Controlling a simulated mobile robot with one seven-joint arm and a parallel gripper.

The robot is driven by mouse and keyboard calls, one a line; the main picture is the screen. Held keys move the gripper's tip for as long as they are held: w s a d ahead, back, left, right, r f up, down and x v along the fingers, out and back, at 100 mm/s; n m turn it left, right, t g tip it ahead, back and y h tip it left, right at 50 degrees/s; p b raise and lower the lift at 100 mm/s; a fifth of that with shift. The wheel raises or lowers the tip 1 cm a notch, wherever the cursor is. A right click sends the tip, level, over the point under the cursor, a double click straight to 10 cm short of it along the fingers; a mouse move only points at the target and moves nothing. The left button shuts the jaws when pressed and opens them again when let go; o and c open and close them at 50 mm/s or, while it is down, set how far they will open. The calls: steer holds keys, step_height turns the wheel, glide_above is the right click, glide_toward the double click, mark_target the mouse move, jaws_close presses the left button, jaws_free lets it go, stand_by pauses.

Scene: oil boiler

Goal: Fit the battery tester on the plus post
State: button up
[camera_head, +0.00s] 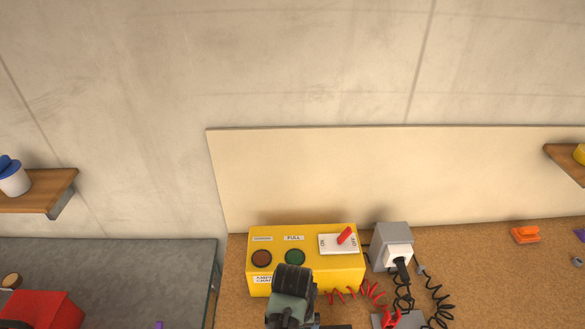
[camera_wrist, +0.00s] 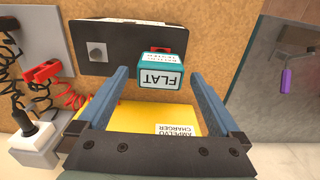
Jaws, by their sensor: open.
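The teal battery tester (camera_wrist: 160,78), its label reading FLAT upside down, is in the wrist view between the fingertips of my gripper (camera_wrist: 159,74). The fingers are open, with a gap to the tester on each side. Behind it is a black battery (camera_wrist: 122,38) with a grey post (camera_wrist: 97,52) on the left. A bit of red (camera_wrist: 160,48) shows at the tester's back edge, likely the plus post, mostly hidden. I cannot tell how fully the tester sits on it.
A yellow charger (camera_head: 305,270) with lamps and a red switch stands on the bench. Beside it are a grey socket box (camera_head: 392,238), coiled leads and a red clamp (camera_wrist: 42,72). An orange item (camera_head: 525,234) lies right. A red box (camera_head: 40,310) is at lower left.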

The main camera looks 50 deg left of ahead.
step_height(320, 180, up, 11)
steer(key=shift+f+b, duration=0.15)
steer(key=shift+b, duration=0.3)
stand_by(0.5)
